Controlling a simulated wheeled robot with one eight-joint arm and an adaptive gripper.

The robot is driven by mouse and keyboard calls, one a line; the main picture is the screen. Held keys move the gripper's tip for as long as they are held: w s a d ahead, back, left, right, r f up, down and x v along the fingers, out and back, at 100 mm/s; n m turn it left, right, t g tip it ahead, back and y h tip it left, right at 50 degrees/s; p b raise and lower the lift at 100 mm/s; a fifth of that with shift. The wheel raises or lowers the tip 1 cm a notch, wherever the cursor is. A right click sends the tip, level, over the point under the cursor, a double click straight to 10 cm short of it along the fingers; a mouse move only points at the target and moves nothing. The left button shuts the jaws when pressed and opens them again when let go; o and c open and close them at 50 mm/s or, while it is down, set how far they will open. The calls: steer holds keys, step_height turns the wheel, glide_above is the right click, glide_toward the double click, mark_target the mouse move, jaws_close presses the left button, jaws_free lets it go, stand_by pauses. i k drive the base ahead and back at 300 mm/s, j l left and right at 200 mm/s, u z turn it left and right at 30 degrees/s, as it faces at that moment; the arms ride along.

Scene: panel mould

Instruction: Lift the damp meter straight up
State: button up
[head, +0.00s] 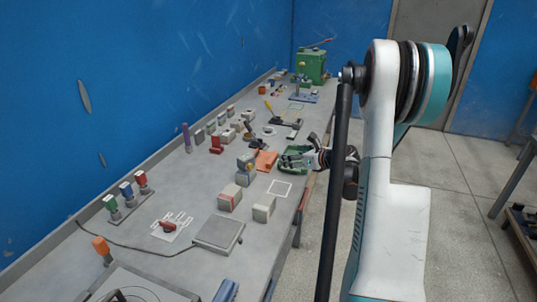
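My gripper (290,160) is at the right edge of the long bench, its fingers reaching left over a shallow green tray (294,150). The gripper is small and partly merges with the tray, so I cannot tell whether its fingers are open or shut, or whether anything is between them. I cannot pick out the damp meter for certain. It may be in the green tray, hidden by the fingers.
The grey bench (200,190) runs along a blue wall. Nearer are pale blocks (264,207) and a grey plate (218,233). A green machine (311,66) stands at the far end.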

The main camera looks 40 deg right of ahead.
mark_target(243, 160)
steer(key=z, duration=0.8)
